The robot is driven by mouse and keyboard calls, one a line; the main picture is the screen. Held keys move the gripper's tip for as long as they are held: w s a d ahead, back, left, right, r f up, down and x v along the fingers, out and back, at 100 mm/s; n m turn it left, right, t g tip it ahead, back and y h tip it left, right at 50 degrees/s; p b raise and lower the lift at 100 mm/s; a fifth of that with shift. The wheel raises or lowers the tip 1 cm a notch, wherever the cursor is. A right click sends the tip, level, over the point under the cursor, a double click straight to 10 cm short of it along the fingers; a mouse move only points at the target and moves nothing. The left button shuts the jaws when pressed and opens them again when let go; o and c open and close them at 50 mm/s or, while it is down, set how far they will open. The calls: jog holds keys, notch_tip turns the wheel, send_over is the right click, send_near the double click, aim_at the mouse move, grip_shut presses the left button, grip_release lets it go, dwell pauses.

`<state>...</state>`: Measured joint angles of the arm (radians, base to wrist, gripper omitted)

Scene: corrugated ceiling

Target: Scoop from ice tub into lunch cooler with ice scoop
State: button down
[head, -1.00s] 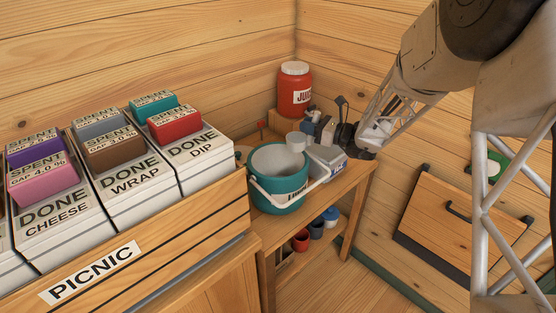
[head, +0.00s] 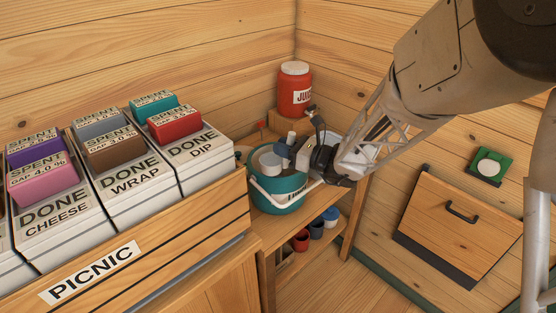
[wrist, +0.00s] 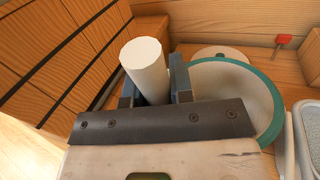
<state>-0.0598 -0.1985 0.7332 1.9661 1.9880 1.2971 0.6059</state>
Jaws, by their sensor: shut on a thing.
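The lunch cooler (head: 282,199) is a round teal tub with a white handle, upright on the wooden bench. The ice scoop (head: 270,162) is white; its round cup is over the cooler's opening in the head view. My gripper (head: 287,151) is shut on the scoop. In the wrist view a white cylindrical part of the scoop (wrist: 145,66) stands between the fingers (wrist: 155,92), and the cooler's teal rim (wrist: 273,102) is to their right. The ice tub (wrist: 290,139), pale and box-shaped, shows at the right edge; my arm mostly hides it in the head view. Any ice inside the scoop cannot be seen.
A red juice jug (head: 295,92) stands on a block behind the bench. The picnic crate (head: 170,251) with labelled boxes is close on the left. Several cups (head: 301,240) sit on the lower shelf. A flat white disc (wrist: 222,53) lies behind the cooler.

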jog(key=shift+s+a+f, duration=0.1)
jog(key=shift+s+a, duration=0.2)
jog(key=shift+s, duration=0.35)
jog(key=shift+s+a+f, duration=0.1)
jog(key=shift+s+a, duration=0.25)
jog(key=shift+s, duration=0.35)
jog(key=shift+s+a+f, duration=0.1)
jog(key=shift+s+a, duration=0.2)
jog(key=shift+s, duration=0.35)
jog(key=shift+w+d+r+m, duration=0.1)
jog(key=shift+w+r+m, duration=0.05)
jog(key=shift+w+m, duration=0.2)
jog(key=shift+w+d, duration=0.1)
jog(key=shift+w, duration=0.15)
jog(key=shift+w+d+r+m, duration=0.1)
jog(key=shift+w+m, duration=0.35)
jog(key=shift+w+d+r+m, duration=0.1)
jog(key=shift+w+m, duration=0.3)
jog(key=shift+w, duration=0.05)
jog(key=shift+w+d, duration=0.1)
jog(key=shift+w, duration=0.2)
jog(key=shift+w+d+r+m+h, duration=0.1)
jog(key=shift+w+m+h, duration=0.05)
jog(key=shift+w+m, duration=0.3)
jog(key=shift+w+d+m+h, duration=0.1)
jog(key=shift+w+m+h, duration=0.05)
jog(key=shift+w+m, duration=0.25)
jog(key=shift+w+d+f+g, duration=0.1)
jog(key=shift+w+f+g, duration=0.1)
jog(key=shift+w+g, duration=0.15)
